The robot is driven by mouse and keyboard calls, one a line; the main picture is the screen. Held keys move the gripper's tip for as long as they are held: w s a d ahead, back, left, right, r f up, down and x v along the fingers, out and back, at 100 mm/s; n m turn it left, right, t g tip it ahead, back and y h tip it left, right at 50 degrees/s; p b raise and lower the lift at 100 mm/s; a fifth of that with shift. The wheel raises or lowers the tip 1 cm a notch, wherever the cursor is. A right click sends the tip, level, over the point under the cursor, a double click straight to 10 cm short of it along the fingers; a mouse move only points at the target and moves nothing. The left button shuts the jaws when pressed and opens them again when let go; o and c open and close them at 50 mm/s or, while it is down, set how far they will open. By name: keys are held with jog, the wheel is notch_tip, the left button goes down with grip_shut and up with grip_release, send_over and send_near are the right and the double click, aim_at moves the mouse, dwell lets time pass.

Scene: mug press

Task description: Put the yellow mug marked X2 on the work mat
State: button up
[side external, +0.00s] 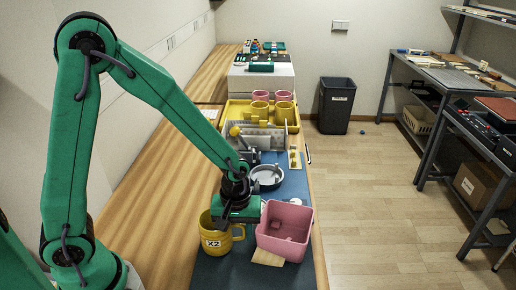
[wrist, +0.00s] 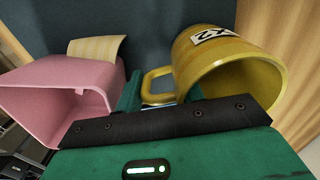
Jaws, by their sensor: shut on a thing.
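The yellow mug marked X2 (side external: 214,249) is near the front of the bench, held at its handle side by my gripper (side external: 240,222). In the wrist view the mug (wrist: 205,55) shows its X2 label and open mouth, and its handle (wrist: 156,76) lies between my fingers (wrist: 160,98). My gripper is shut on the handle. The dark blue work mat (side external: 228,275) runs under and around the mug in the side view. I cannot tell whether the mug's base touches the mat.
A pink square bin (side external: 284,240) stands close to the right of my gripper, with a pale yellow flat piece (side external: 268,258) at its front. A grey round dish (side external: 267,177) lies behind. Further back are a yellow tray (side external: 237,112) with mugs and a grey rack (side external: 262,133).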

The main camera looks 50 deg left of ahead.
jog(key=shift+f, duration=0.2)
jog(key=o, duration=0.9)
jog(key=shift+r, duration=0.2)
jog(key=shift+r, duration=6)
jog(key=shift+s+a+r+m+t, duration=0.95)
jog(key=shift+s+a+r+m, duration=0.3)
jog(key=shift+s+r+m, duration=0.35)
jog(key=shift+s+a+r+m+t, duration=0.9)
jog(key=shift+s+a+r+m, duration=0.45)
jog(key=shift+s+r, duration=0.35)
jog(key=shift+s+a+r+m+t, duration=0.95)
jog(key=shift+s+a+r+m, duration=0.25)
jog(key=shift+s+r+m, duration=0.4)
